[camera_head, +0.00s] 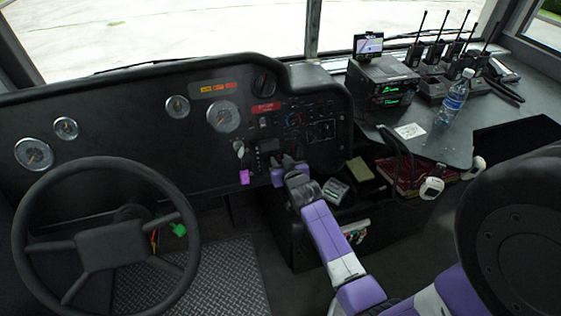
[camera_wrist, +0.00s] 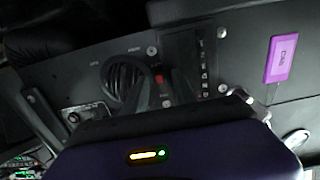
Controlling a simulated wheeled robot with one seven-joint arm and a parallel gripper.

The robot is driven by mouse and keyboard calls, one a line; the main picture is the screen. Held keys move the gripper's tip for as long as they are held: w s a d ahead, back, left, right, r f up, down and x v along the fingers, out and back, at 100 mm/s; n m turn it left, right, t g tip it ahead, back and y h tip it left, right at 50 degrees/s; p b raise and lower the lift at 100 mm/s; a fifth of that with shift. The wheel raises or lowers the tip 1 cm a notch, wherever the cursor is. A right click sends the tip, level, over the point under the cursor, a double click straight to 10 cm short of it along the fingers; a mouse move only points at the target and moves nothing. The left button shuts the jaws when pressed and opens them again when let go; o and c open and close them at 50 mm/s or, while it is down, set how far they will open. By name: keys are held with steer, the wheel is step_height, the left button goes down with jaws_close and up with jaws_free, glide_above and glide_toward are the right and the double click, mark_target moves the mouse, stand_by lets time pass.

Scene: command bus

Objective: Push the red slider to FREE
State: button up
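The red slider (camera_wrist: 160,78) is a small red piece on the black dash panel in the wrist view, near a vertical dark strip with small pale marks. I cannot read FREE on it. My gripper (camera_wrist: 162,88) reaches up to the panel, its two dark fingers apart on either side of the red piece. I cannot tell whether either finger touches it. In the head view my gripper (camera_head: 284,163) is at the lower part of the dash, right of the steering wheel, and hides the slider there.
A purple tag (camera_wrist: 282,58) hangs right of the strip; it also shows in the head view (camera_head: 244,177). A round vent (camera_wrist: 124,78) is left of the slider. The steering wheel (camera_head: 108,164) is at left, a seat (camera_head: 520,235) at right, and radios (camera_head: 385,82) on the right counter.

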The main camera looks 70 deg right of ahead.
jaws_close()
stand_by(1.4)
